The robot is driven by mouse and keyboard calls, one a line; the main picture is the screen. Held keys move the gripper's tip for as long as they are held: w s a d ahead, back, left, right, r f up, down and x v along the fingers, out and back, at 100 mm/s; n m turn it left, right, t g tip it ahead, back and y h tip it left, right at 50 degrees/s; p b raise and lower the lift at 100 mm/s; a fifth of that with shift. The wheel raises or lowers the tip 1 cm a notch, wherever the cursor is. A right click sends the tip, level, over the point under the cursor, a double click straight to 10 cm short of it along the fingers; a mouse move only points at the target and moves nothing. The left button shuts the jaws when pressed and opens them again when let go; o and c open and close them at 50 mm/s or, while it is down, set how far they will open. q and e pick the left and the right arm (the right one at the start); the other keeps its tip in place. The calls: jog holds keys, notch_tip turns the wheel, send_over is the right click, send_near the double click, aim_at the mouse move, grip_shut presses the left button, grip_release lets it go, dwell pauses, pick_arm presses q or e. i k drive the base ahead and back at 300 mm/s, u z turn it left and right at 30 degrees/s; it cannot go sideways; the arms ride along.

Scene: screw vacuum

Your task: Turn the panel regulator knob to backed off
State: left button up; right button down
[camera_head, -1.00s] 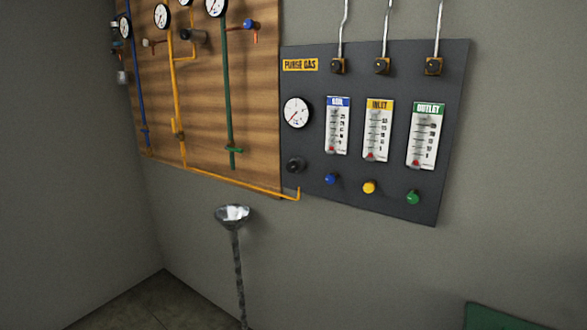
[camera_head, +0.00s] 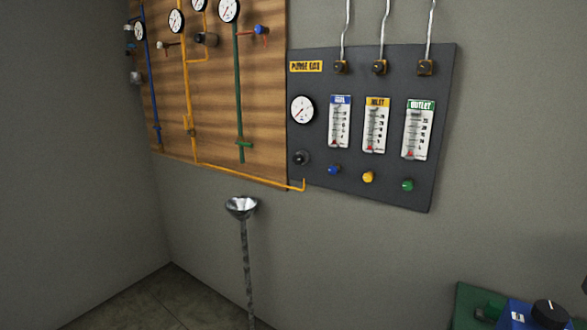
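The dark purge gas panel (camera_head: 395,185) is mounted on the grey wall at upper right. Its black regulator knob (camera_head: 301,158) sits at the panel's lower left, below a round white gauge (camera_head: 302,109). The knob's exact turn cannot be read at this size. Three flowmeters stand on the panel: blue-topped (camera_head: 339,122), yellow-topped (camera_head: 376,125) and green-topped (camera_head: 418,130). Below them are a blue knob (camera_head: 334,170), a yellow knob (camera_head: 368,177) and a green knob (camera_head: 407,185). Neither of my grippers shows in the view.
A wooden board (camera_head: 260,90) with pipes, gauges and valves hangs left of the panel. A metal funnel on a stand (camera_head: 241,207) rises from the floor below. Green and blue equipment with a black knob (camera_head: 549,312) is at bottom right.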

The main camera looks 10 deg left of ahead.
aim_at(298, 160)
jog(key=k, duration=1)
jog(key=u, duration=0.55)
jog(key=i, duration=0.65)
jog(key=u, duration=0.55)
jog(key=i, duration=0.9)
jog(key=z, duration=0.7)
jog(key=i, duration=0.65)
jog(key=z, duration=0.5)
